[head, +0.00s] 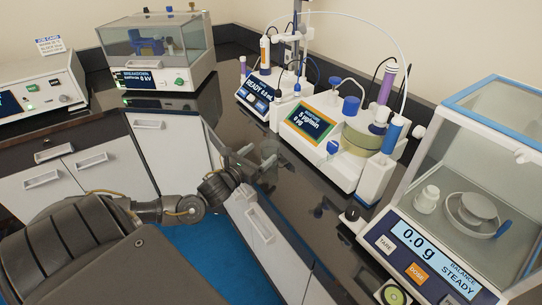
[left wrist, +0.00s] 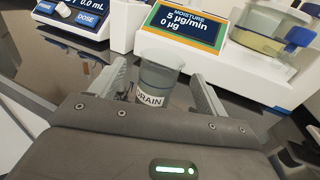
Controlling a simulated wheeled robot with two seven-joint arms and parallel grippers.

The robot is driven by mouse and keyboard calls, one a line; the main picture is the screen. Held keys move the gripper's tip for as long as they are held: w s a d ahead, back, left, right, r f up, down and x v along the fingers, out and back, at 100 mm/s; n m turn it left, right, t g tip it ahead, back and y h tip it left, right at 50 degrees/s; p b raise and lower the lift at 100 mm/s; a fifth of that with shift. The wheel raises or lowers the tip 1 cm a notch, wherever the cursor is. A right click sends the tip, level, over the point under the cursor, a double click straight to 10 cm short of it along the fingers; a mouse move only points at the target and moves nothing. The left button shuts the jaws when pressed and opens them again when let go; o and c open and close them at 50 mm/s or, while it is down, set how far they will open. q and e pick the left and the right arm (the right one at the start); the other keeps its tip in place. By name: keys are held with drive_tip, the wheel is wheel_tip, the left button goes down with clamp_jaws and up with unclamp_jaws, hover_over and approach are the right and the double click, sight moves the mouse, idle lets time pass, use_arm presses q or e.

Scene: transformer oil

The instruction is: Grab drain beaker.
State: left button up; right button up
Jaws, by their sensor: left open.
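The drain beaker (left wrist: 158,82) is a small clear cup with a white label, seen in the left wrist view standing on the dark counter. In the head view the beaker (head: 269,148) is small and hard to make out against the dark top. My left gripper (left wrist: 162,88) is open, with one finger on each side of the beaker and gaps between. In the head view my left gripper (head: 256,158) is low over the counter, at the beaker. The lower part of the beaker is hidden by the gripper body in the left wrist view. My right gripper is not in view.
A moisture unit (head: 318,140) with a lit screen stands just behind and right of the beaker. A dosing unit (head: 262,92) is behind it. A balance (head: 445,215) stands at the right, a breakdown tester (head: 160,60) at the back left. The counter's front edge is close.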

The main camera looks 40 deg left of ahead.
sight(264, 151)
use_arm(q)
drive_tip(key=shift+w+r, duration=0.15)
drive_tip(key=shift+r, duration=0.05)
drive_tip(key=w+p, duration=0.1)
drive_tip(key=w, duration=0.1)
drive_tip(key=w+p, duration=0.1)
drive_tip(key=w, duration=0.2)
drive_tip(key=shift+f, duration=0.2)
drive_tip(key=shift+s, duration=0.15)
drive_tip(key=shift+c, duration=0.8)
drive_tip(key=c, duration=0.9)
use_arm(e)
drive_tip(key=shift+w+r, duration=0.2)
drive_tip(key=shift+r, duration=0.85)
